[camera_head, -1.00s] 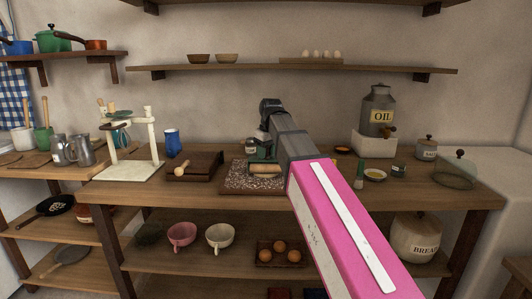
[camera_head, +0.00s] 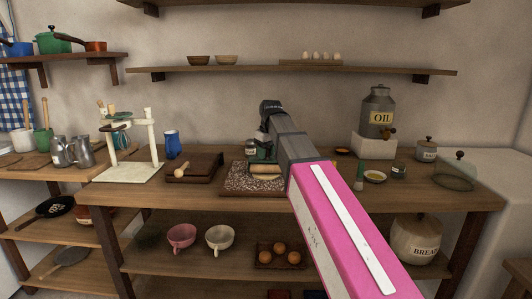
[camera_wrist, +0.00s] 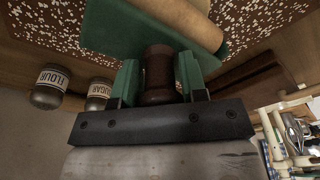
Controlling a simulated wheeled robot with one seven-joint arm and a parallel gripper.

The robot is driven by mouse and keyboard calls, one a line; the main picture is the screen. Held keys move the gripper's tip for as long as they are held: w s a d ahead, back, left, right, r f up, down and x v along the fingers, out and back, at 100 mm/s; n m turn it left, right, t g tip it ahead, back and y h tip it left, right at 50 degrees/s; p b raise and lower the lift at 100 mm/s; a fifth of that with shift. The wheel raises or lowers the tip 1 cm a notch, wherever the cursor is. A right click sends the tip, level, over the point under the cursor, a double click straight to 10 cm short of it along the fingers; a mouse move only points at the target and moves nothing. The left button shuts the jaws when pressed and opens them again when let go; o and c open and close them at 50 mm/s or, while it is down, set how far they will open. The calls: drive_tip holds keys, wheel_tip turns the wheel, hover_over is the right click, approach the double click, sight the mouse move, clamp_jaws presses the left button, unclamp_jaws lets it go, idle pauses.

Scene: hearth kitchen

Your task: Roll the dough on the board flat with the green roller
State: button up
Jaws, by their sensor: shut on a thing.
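My gripper (camera_wrist: 158,78) is shut on the dark brown handle of the green roller (camera_wrist: 112,32). The roller has a green frame and a pale wooden cylinder. In the head view the roller (camera_head: 265,169) is low over the board, at the end of my arm. The board (camera_head: 239,182) is brown with white speckles and lies on the counter. The pale dough (camera_head: 268,178) shows as a thin strip just in front of the cylinder, on the board. The roller hides the rest of it, and I cannot tell whether they touch.
A dark wooden board (camera_head: 205,164) with a small wooden tool lies left of the speckled board. A white stand (camera_head: 152,135) is farther left. Flour (camera_wrist: 49,85) and sugar (camera_wrist: 98,92) jars stand nearby. A green-capped bottle (camera_head: 359,180) and a small bowl (camera_head: 375,176) are at right.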

drive_tip(key=shift+s+f, duration=0.15)
drive_tip(key=shift+s, duration=1.35)
drive_tip(key=shift+w+f, duration=0.15)
drive_tip(key=shift+w, duration=2.25)
drive_tip(key=shift+r, duration=0.2)
drive_tip(key=shift+r, duration=3.45)
drive_tip(key=shift+d, duration=0.15)
